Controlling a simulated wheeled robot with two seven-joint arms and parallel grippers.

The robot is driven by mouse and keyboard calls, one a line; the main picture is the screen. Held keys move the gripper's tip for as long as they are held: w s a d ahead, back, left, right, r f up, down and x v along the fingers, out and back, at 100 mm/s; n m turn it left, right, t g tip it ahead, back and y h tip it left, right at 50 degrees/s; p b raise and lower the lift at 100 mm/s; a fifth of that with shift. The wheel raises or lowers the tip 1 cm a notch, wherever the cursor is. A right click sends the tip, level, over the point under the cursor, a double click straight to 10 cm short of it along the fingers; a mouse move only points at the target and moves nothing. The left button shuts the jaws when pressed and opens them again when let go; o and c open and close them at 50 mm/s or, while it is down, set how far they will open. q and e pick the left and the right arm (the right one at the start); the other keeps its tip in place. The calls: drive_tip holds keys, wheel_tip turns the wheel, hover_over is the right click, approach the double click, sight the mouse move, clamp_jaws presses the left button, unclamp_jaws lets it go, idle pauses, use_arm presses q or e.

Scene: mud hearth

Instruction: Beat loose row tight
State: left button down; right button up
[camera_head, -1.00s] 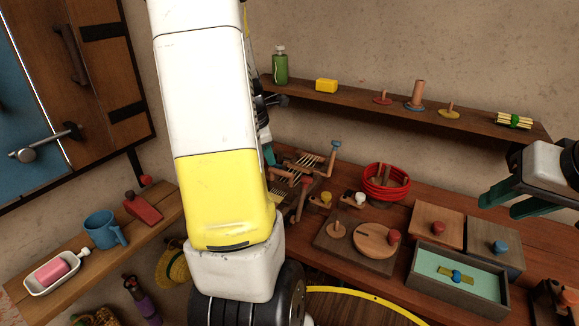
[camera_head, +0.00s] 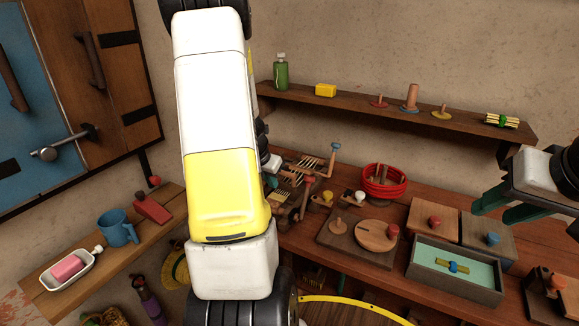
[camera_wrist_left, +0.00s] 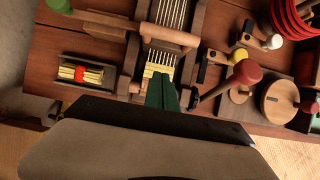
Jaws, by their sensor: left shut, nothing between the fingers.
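A small wooden loom with pale warp threads stands on the bench, partly behind my left arm in the head view (camera_head: 307,164). In the left wrist view the loom's threads (camera_wrist_left: 172,14) run between dark wooden side rails, with a crossbar (camera_wrist_left: 166,34) over them. My left gripper (camera_wrist_left: 162,84) is shut and empty, its green fingers over the lower threads; I cannot tell whether they touch. A loose row is not clearly distinguishable. A red-knobbed lever (camera_wrist_left: 246,71) stands right of the fingers. My right gripper (camera_head: 507,207) is open and empty above the bench's right side.
A red coil (camera_head: 384,182), a board with a round wooden disc (camera_head: 374,235) and a grey tray (camera_head: 450,285) lie to the right. A small box with a yellow bundle (camera_wrist_left: 80,74) sits left of the loom. A shelf (camera_head: 390,108) runs along the wall.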

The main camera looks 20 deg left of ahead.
use_arm(q)
drive_tip(key=shift+w+d+r, duration=0.1)
drive_tip(key=shift+w, duration=0.95)
drive_tip(key=shift+w+d, duration=0.1)
drive_tip(key=shift+w, duration=0.95)
drive_tip(key=shift+w, duration=0.1)
drive_tip(key=w, duration=0.7)
drive_tip(key=shift+w+d, duration=0.3)
drive_tip(key=shift+r, duration=0.15)
